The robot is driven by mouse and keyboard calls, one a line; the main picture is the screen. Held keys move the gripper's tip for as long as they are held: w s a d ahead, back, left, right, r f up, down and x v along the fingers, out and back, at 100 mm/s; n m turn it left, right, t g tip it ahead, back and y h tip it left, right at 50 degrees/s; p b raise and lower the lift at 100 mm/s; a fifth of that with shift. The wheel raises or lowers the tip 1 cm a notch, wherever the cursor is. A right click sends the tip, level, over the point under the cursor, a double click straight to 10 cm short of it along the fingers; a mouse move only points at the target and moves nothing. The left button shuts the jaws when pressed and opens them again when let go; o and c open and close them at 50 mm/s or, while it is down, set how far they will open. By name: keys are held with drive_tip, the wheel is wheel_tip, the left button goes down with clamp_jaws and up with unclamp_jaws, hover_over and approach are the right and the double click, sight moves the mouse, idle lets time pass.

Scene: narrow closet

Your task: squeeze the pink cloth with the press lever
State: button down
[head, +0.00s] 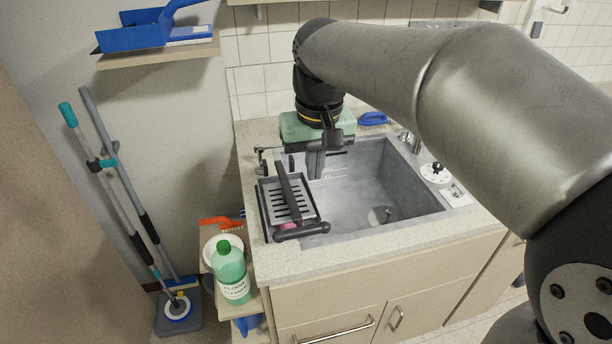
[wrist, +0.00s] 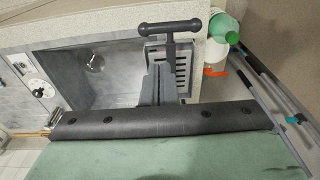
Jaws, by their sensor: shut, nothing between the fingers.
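The press sits over the left end of the sink, with a grey slotted plate (head: 272,204) and a dark press lever (head: 299,231) ending in a T-handle. The lever lies across the plate towards the front edge; its handle also shows in the wrist view (wrist: 168,27). A small strip of the pink cloth (head: 286,227) shows at the plate's front, beside the handle; the rest is hidden. My gripper (head: 316,174) is shut and empty, pointing down beside the lever's rear part. In the wrist view its fingers (wrist: 157,84) overlap the lever's line; contact cannot be told.
The grey sink basin (head: 358,205) is open to the right. A green-capped bottle (head: 232,275) stands on a low shelf left of the counter. Mop handles (head: 120,185) lean on the left wall. A blue brush (head: 373,118) lies behind the sink.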

sight(314, 226)
drive_tip(key=f, duration=0.4)
drive_tip(key=f+p, duration=0.1)
drive_tip(key=f, duration=0.9)
drive_tip(key=shift+w+d, duration=0.1)
drive_tip(key=shift+w, duration=0.25)
